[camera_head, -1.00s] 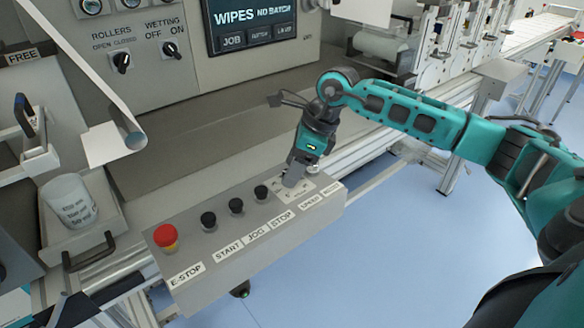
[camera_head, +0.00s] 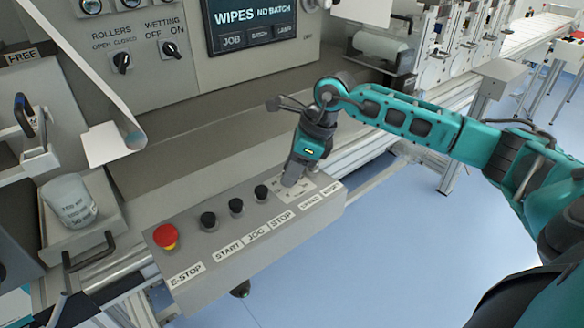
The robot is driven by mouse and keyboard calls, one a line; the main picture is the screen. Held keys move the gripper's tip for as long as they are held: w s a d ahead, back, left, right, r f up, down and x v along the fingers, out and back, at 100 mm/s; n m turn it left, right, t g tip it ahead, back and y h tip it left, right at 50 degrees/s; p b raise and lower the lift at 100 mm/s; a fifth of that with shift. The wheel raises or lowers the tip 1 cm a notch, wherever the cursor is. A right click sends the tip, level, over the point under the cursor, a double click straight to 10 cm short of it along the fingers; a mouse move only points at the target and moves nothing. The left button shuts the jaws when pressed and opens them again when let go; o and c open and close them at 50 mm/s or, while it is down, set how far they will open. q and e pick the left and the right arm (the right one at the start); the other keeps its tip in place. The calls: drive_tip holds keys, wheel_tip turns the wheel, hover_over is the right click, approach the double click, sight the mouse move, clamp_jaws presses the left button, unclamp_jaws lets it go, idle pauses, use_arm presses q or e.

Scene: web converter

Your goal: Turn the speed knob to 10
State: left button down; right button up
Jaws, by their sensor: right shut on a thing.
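The grey control box (camera_head: 215,285) has a speed dial plate (camera_head: 312,190) near its right end, with small labels in front of it that are hard to read now. My right gripper (camera_head: 291,180) points down onto this plate and is shut on the speed knob, which the fingers hide. The dial's marks are too small and covered to read the setting. My left gripper is not in view.
A red E-stop button (camera_head: 165,236) and several black buttons (camera_head: 236,206) stand on the box left of my gripper. Panel knobs (camera_head: 122,62) and a screen (camera_head: 255,22) are behind.

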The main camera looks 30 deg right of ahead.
drive_tip(key=shift+n, duration=0.3)
drive_tip(key=n+g+b, duration=0.1)
drive_tip(key=n, duration=0.1)
drive_tip(key=shift+w+n+y+b, duration=0.1)
drive_tip(key=shift+n+y+b, duration=0.2)
drive_tip(key=shift+y+b, duration=0.1)
drive_tip(key=n+g+b, duration=0.1)
drive_tip(key=n, duration=0.2)
drive_tip(key=shift+w+n, duration=0.1)
drive_tip(key=shift+n, duration=0.3)
drive_tip(key=shift+n+g+b, duration=0.45)
drive_tip(key=shift+n+g, duration=0.05)
drive_tip(key=shift+n, duration=0.5)
drive_tip(key=o, duration=1)
